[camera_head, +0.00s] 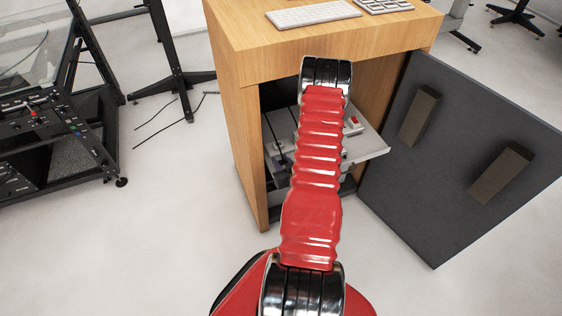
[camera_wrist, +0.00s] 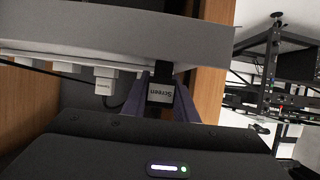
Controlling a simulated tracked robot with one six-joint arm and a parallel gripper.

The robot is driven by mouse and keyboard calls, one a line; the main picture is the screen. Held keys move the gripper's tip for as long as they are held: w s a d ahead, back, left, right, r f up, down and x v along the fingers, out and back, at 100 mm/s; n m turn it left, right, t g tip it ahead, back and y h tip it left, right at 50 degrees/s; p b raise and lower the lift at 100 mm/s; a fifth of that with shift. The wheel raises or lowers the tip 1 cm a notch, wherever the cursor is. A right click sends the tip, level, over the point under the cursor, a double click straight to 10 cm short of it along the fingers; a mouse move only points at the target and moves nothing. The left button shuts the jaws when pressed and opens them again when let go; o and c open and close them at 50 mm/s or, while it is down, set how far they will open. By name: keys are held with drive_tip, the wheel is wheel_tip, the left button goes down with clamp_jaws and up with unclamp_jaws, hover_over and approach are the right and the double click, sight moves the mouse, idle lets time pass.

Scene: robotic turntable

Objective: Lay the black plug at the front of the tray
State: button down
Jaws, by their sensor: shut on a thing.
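The black plug (camera_wrist: 163,72), with a pale label reading "Screen", is between the fingers of my gripper (camera_wrist: 161,92) in the wrist view. The gripper is shut on it. The plug's upper end meets the edge of the grey tray (camera_wrist: 150,38); I cannot tell whether it is seated in a socket or only beside the edge. In the head view the tray (camera_head: 371,148) sticks out of the open wooden cabinet. My red arm reaches into the cabinet there and hides the gripper and the plug.
White plugs (camera_wrist: 105,80) line the tray's edge left of the black plug. The cabinet's wooden side (camera_wrist: 210,88) stands close on the right. In the head view, the dark door (camera_head: 450,150) hangs open at right.

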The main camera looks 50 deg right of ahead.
drive_tip(key=c, duration=1.4)
unclamp_jaws()
drive_tip(key=v, duration=1.2)
